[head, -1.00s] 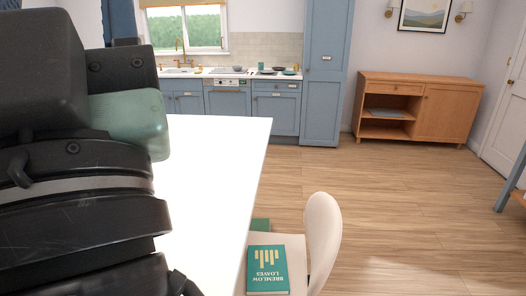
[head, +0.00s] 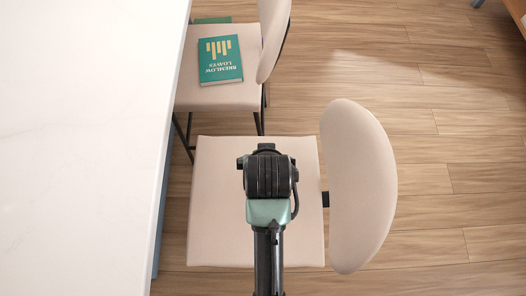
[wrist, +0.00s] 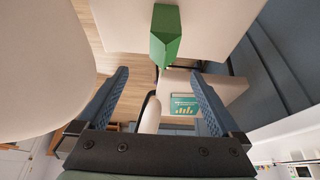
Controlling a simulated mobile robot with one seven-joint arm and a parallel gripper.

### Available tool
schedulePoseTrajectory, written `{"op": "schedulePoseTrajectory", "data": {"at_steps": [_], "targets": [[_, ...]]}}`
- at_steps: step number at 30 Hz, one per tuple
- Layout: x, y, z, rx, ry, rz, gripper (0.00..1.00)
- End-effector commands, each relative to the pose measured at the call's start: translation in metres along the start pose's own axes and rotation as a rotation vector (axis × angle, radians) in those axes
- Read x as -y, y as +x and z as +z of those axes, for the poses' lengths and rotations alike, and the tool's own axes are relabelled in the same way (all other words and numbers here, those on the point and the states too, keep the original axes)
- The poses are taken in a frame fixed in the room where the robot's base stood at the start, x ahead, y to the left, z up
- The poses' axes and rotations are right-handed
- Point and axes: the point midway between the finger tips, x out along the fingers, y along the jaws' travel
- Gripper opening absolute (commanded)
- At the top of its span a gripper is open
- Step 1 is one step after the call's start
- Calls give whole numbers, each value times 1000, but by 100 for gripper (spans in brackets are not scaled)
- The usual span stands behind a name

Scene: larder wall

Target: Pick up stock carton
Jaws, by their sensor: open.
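The stock carton (wrist: 165,38) is a green block with a slanted, gable-like end. It shows at the top middle of the wrist view against the pale seat of the nearer chair (wrist: 215,25). My gripper (wrist: 160,76) is open, with its two blue ridged fingers apart and nothing between them. The carton lies beyond the fingertips, above the gap in the picture. In the head view, my arm is over the nearer chair's seat (head: 212,205), and no carton can be made out there; my fingers are hidden too.
The nearer chair's backrest (head: 358,185) rises right of my arm. A white table (head: 80,140) fills the left. A farther chair holds a green book (head: 220,60), with another green thing (head: 212,20) behind it. Wooden floor (head: 450,120) is open on the right.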

Motion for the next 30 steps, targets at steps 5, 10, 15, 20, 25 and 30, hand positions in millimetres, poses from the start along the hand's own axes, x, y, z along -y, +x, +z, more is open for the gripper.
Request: {"op": "schedulePoseTrajectory", "data": {"at_steps": [5, 10, 15, 20, 25, 30], "targets": [[-1, 23, 20, 55, -1, 2, 100], [0, 56, 21, 53, -2, 1, 100], [-1, 77, 20, 50, -1, 2, 100], [0, 86, 21, 48, -1, 2, 100], [5, 106, 22, 48, -2, 1, 100], [6, 128, 24, 47, -1, 2, 100]]}}
